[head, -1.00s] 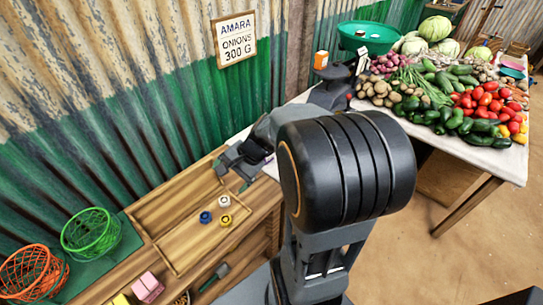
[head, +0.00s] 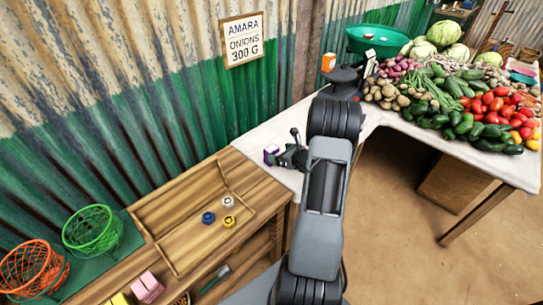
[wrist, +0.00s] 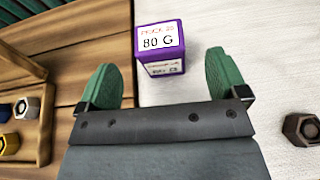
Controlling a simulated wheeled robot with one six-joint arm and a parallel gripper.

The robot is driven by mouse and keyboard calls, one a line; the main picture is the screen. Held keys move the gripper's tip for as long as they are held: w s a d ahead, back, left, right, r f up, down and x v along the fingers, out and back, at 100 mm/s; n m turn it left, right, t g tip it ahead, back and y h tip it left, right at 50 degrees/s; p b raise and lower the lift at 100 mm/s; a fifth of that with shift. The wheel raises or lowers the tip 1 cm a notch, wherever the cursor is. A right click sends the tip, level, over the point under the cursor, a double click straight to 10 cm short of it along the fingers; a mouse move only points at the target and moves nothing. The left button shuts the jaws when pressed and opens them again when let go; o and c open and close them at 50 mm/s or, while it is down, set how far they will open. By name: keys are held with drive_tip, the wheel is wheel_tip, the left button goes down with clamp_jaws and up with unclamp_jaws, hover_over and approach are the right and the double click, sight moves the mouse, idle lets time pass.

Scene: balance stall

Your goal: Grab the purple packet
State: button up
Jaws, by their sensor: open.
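The purple packet (wrist: 160,65) stands on the white cloth with a white label reading 80 G, in the wrist view. In the head view the purple packet (head: 270,154) is small, at the left end of the white-covered table beside the wooden counter. My gripper (wrist: 165,82) is open and empty, with one green finger on each side of the picture. The packet lies ahead of and roughly between the two fingertips, apart from both. In the head view my gripper (head: 285,150) is right beside the packet, partly hidden by my arm.
A wooden tray (head: 190,222) holds a blue, a yellow and a pale nut. A brown hexagonal nut (wrist: 303,128) lies right of my gripper. A scale with a green pan (head: 377,40) and heaped vegetables stand further right. Green and orange baskets (head: 91,230) stand at left.

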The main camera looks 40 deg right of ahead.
sight(274, 151)
drive_tip(key=shift+p+x, duration=0.45)
drive_tip(key=shift+x, duration=3.05)
drive_tip(key=shift+r, duration=0.15)
drive_tip(key=c, duration=1)
